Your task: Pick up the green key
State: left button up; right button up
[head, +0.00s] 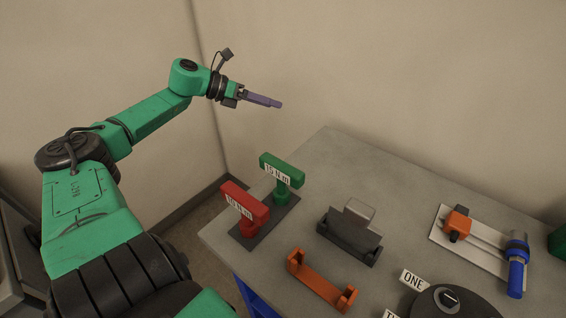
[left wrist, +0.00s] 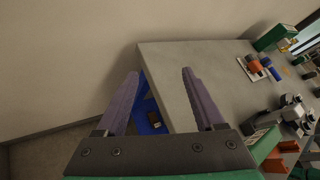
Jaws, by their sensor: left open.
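The green key (head: 282,168) is T-shaped, with a pale label on its bar. It stands upright in a dark holder (head: 262,232) near the table's left edge. The red key (head: 244,204) stands in the same holder, in front of it. My left gripper (head: 262,100) is above and behind the green key, apart from it, beyond the table's left corner. In the left wrist view its two purple fingers (left wrist: 160,74) are spread with nothing between them. A green labelled part, partly hidden by the gripper body, shows at lower right there. My right gripper is not in view.
On the grey table (head: 350,158) are a dark block with a metal plate (head: 350,230), an orange cradle (head: 320,285), a dark round dial (head: 447,300) and a pale rail with orange and blue parts (head: 475,240). A wall stands behind. The table's back left is clear.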

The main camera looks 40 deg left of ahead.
pick_arm(q)
jog(key=s+d+r+m+g, duration=0.35)
jog(key=d+r+m, duration=0.3)
jog(key=d, duration=0.25)
notch_tip(320, 180, up, 3)
jog(key=m+g+y, duration=0.7)
jog(key=m, duration=0.3)
send_over(281, 164)
notch_tip(281, 164, down, 14)
jog(key=shift+r, duration=0.1)
grip_shut()
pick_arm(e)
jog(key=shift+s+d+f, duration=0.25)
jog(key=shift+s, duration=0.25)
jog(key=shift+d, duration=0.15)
